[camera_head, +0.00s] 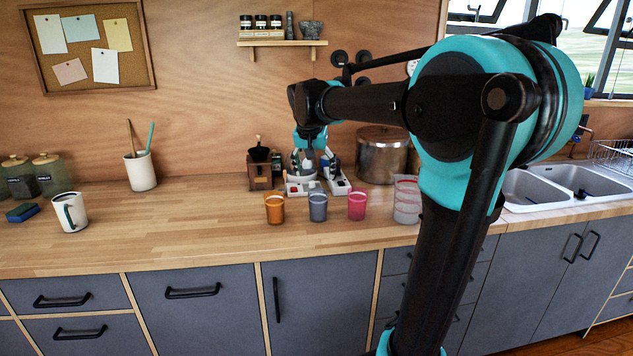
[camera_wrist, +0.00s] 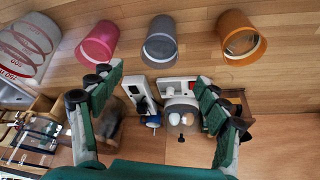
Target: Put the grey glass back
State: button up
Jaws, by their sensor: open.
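The grey glass (camera_head: 318,207) stands upright on the wooden counter, between an orange glass (camera_head: 275,209) and a pink glass (camera_head: 357,206). In the wrist view the grey glass (camera_wrist: 161,45) is at the top centre, beyond the fingertips, with the pink glass (camera_wrist: 98,42) to its left and the orange glass (camera_wrist: 240,38) to its right. My gripper (camera_head: 311,165) hangs over the back of the counter, behind the glasses.
White socket strips (camera_head: 338,184) lie under my gripper. A coffee grinder (camera_head: 260,174) stands left of it, a metal pot (camera_head: 381,156) right. A clear marked container (camera_head: 405,208) stands right of the pink glass. The counter (camera_head: 200,215) is clear left of the orange glass.

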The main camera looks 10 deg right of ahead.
jog(key=s+d+f+n+y, duration=0.1)
jog(key=s+d+f+n, duration=0.1)
jog(key=s+f, duration=1.1)
jog(key=s+d+f+n, duration=0.2)
jog(key=s+d+f, duration=0.1)
jog(key=s+f, duration=1)
jog(key=shift+s+d+f+y, duration=0.2)
jog(key=shift+d+f+y, duration=0.1)
jog(key=shift+d+y, duration=0.1)
